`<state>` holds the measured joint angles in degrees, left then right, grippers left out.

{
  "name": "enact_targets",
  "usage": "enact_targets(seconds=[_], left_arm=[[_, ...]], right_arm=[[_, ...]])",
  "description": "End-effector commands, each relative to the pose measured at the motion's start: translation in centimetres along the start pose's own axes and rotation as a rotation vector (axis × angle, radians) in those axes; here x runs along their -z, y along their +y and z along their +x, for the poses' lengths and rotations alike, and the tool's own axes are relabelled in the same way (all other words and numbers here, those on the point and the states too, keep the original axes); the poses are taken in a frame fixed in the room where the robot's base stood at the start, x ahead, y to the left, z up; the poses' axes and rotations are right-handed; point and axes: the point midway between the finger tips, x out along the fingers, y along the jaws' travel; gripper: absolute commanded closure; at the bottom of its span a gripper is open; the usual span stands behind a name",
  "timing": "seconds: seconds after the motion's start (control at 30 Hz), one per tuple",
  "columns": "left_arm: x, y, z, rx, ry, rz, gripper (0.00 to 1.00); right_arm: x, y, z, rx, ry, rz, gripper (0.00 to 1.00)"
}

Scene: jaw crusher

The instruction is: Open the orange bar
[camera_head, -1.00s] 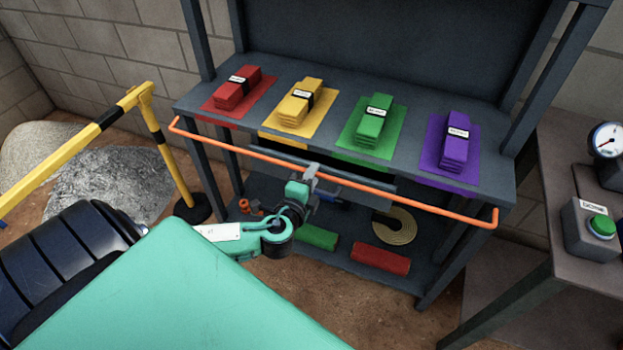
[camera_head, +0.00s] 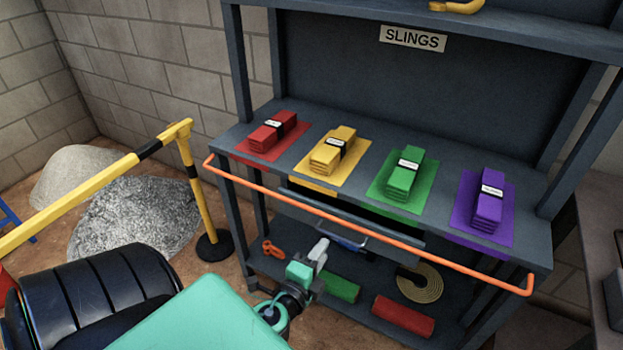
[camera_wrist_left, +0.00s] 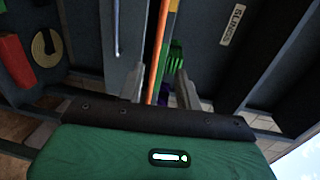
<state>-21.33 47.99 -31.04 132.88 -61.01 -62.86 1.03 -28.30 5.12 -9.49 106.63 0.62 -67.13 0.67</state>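The orange bar (camera_head: 370,227) runs across the front of the sling shelf, just below the top's front edge, with bent ends at both sides. My left gripper (camera_head: 319,250) is below the bar in the head view and looks apart from it. In the left wrist view the gripper's two grey fingers (camera_wrist_left: 160,88) are spread open. The orange bar (camera_wrist_left: 158,50) shows between them, running away from the camera. No contact with the bar is visible. My right gripper is in neither view.
Red (camera_head: 272,131), yellow (camera_head: 332,150), green (camera_head: 403,172) and purple (camera_head: 488,199) slings lie on the shelf top. A lower shelf holds rolls and a coiled strap (camera_head: 420,283). A yellow-black barrier (camera_head: 100,190) stands at left. A grey table (camera_head: 603,215) stands at right.

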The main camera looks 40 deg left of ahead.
Motion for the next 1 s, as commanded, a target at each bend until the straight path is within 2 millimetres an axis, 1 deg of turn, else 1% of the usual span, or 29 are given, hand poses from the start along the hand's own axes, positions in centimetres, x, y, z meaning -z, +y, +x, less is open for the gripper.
enact_targets(seconds=[0.03, 0.1, 0.2, 0.33, 0.77, 0.93, 1.0], left_arm=[[0.0, 0.1, -0.8, -0.003, 0.000, -0.001, 0.66], [0.0, 0.1, -1.7, -0.002, 0.000, -0.001, 0.66], [0.0, 0.1, -2.6, -0.002, 0.000, 0.000, 0.66], [0.0, 0.0, -3.4, 0.000, 0.000, 0.000, 0.66], [0.0, -0.1, -3.6, 0.001, 0.000, 0.000, 0.66], [0.0, -0.1, -3.6, 0.001, 0.000, 0.000, 0.66], [0.0, 0.0, -3.6, -0.001, -0.002, -0.001, 0.66]], right_arm=[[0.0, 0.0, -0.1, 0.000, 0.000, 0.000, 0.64], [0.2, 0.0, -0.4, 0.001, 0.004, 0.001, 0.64], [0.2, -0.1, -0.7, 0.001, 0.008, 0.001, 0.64], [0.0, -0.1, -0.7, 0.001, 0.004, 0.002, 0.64], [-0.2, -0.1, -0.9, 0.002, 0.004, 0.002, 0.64], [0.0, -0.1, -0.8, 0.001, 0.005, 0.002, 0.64], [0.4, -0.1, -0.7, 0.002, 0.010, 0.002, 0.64]])
